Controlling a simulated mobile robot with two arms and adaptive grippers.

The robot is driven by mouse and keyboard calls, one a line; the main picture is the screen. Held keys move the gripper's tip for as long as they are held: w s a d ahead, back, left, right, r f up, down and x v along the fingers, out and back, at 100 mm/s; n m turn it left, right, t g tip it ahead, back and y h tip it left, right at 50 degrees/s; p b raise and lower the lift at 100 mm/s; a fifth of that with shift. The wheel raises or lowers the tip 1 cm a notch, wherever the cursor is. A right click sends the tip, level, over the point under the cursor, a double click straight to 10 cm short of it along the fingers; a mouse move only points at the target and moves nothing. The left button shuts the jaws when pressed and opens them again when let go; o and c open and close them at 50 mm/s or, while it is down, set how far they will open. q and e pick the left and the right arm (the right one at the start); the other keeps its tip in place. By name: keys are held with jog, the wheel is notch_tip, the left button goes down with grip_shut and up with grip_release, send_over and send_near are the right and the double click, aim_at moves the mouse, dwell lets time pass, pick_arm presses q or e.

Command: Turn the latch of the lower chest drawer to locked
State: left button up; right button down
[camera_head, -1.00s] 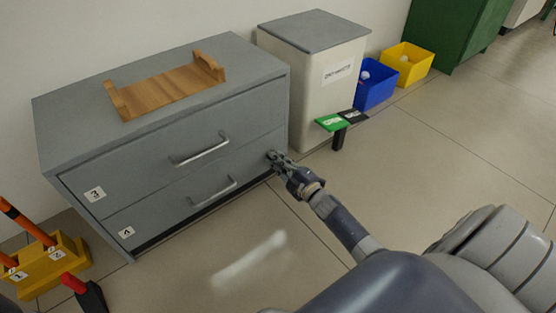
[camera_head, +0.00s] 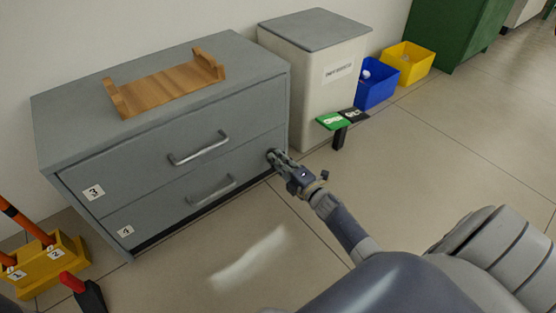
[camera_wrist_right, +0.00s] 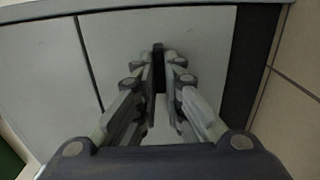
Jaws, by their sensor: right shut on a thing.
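The grey chest (camera_head: 150,105) stands against the wall with its lower drawer (camera_head: 165,212), labelled 4, closed. My right gripper (camera_head: 272,155) is at the right end of the lower drawer's front, to the right of its handle. In the right wrist view my right gripper (camera_wrist_right: 160,68) is shut on the dark latch (camera_wrist_right: 158,62), which stands out from the lower drawer's panel (camera_wrist_right: 205,60). The fingers hide part of the latch, and I cannot read its locked or unlocked marking. My left gripper is not in view.
The upper drawer (camera_head: 130,170), labelled 3, is closed. A wooden tray (camera_head: 165,88) lies on the chest. A white bin (camera_head: 312,100) stands to the right, with a green-and-black sign post (camera_head: 339,138) in front.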

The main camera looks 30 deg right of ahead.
jog(key=c, duration=1.7)
grip_release()
jog(key=s, duration=1.2)
jog(key=shift+d, duration=0.45)
